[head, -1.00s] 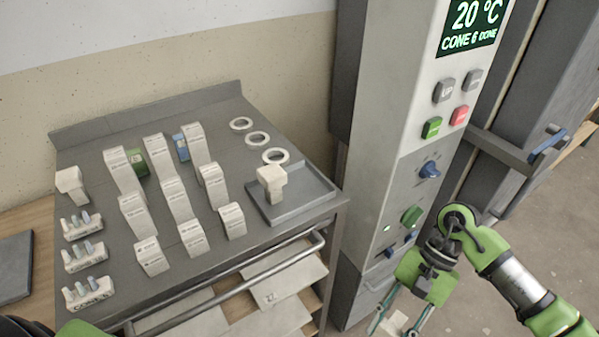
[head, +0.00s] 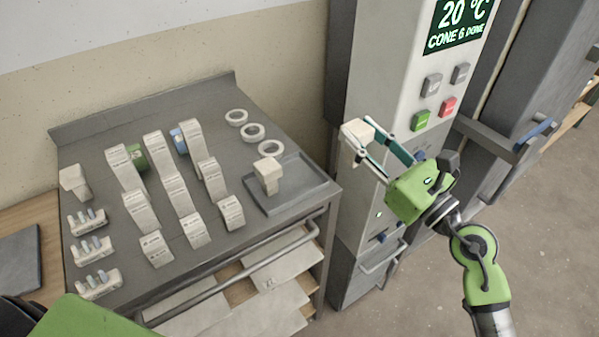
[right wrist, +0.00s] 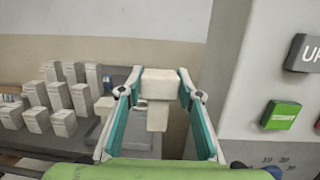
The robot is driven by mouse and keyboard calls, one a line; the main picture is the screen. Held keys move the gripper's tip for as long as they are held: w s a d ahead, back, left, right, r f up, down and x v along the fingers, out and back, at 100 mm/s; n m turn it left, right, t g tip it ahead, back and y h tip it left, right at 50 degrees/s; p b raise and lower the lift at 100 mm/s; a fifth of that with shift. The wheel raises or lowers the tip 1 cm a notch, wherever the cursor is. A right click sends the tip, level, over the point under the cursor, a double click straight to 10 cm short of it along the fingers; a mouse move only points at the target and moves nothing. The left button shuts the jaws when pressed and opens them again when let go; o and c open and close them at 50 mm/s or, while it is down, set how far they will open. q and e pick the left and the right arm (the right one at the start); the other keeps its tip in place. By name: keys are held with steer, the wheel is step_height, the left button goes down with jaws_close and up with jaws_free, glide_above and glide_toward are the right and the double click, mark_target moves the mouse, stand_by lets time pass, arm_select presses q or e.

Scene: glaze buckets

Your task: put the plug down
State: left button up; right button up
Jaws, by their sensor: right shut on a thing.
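A pale plug with a blocky head and narrower stem (right wrist: 158,84) is held between the teal fingers of my right gripper (right wrist: 160,93), shut on its head. The stem points down in the right wrist view. In the head view the plug (head: 358,131) and right gripper (head: 359,136) are in front of the kiln's panel, right of and above the table (head: 100,214). A similar pale plug (head: 268,170) stands on the dark tray (head: 321,187) at the table's right. Another pale block of like shape (head: 73,179) is at the left edge. Only a green part of my left arm shows.
Several labelled white blocks (head: 174,195) stand in rows mid-table, with three white rings (head: 252,133) behind the tray. Racks of small cones (head: 88,221) line the left side. The kiln column (head: 385,60) with buttons rises close to the right gripper.

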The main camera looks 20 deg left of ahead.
steer(key=shift+w+d+r+m+t, duration=0.3)
steer(key=shift+w+d+r+t, duration=0.15)
steer(key=shift+d+r, duration=0.1)
steer(key=shift+w+a, duration=0.1)
steer(key=shift+w, duration=0.1)
steer(key=a+f+b, duration=0.2)
steer(key=a+f, duration=0.2)
steer(key=w+a+f+b, duration=0.1)
steer(key=a+f+b, duration=0.1)
steer(key=a+f, duration=0.2)
steer(key=w+a+f+b, duration=0.1)
steer(key=a+f+b, duration=0.1)
steer(key=a+f, duration=0.2)
steer(key=shift+a+f, duration=0.4)
steer(key=shift+a, duration=0.25)
steer(key=shift+s, duration=0.1)
steer(key=o, duration=1.2)
